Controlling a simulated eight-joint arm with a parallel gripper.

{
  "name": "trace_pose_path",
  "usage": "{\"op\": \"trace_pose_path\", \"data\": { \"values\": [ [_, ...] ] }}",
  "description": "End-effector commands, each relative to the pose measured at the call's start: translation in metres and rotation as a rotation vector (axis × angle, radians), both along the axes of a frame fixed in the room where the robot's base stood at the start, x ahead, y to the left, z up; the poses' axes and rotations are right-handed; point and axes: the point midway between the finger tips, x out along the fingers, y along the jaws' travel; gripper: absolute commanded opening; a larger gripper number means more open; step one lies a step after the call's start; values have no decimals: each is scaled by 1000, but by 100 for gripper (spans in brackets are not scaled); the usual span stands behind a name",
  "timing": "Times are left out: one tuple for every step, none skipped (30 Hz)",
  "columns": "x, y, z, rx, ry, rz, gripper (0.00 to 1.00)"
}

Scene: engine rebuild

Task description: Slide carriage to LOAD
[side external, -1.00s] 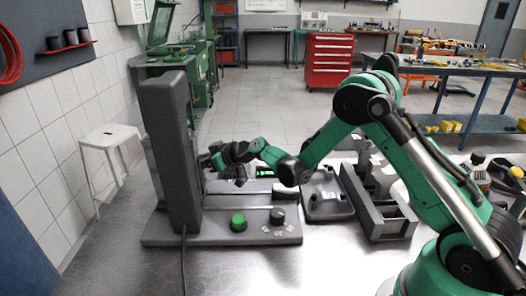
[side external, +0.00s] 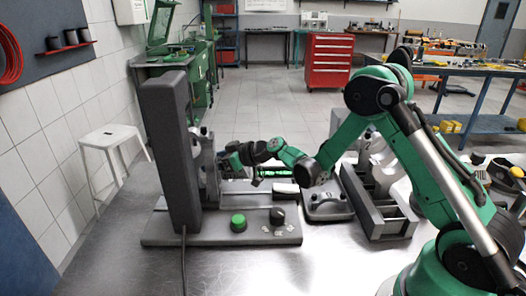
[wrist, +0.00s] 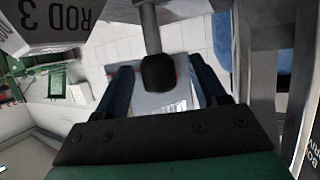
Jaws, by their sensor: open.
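The dark grey machine (side external: 170,150) has a tall column and a flat base with a green button (side external: 238,223) and a black knob (side external: 277,216). A light grey upright part (side external: 207,160), seemingly the carriage, stands close to the column's right side, above a rail. My gripper (side external: 224,158) is beside it. In the wrist view my gripper (wrist: 160,85) is open, its two bluish fingers apart. A black ball-ended handle (wrist: 158,70) on a grey rod shows between the fingers. I cannot tell whether they touch it. Any LOAD mark is unreadable.
A grey block marked ROD 3 (wrist: 58,24) is at the wrist view's upper left. A grey divided tray (side external: 378,205) and a dark fixture (side external: 325,203) stand right of the machine. The bench front is clear, except for a cable (side external: 184,265).

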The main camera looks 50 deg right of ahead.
Motion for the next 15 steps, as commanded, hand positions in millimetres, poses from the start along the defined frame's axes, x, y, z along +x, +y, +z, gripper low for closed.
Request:
{"op": "trace_pose_path", "data": {
  "values": [
    [-1,0,0,0,0,0,64],
    [-2,-1,1,0,0,0,64],
    [-4,-2,2,1,0,0,64],
    [-7,-3,3,1,0,0,64],
    [-10,-4,5,1,1,-2,64],
    [-15,-7,7,1,1,-3,64],
    [-19,-9,9,-1,1,-3,64],
    [-23,-10,10,0,0,-3,64],
    [-28,-12,13,1,0,-3,64],
    [-32,-14,15,1,0,-3,64],
    [-35,-15,16,1,0,-3,64],
    [-39,-17,18,0,0,-2,64],
    [-42,-18,19,0,0,-2,64],
    [-44,-19,20,0,1,-2,64],
    [-46,-19,21,0,1,-1,64]
  ]
}}
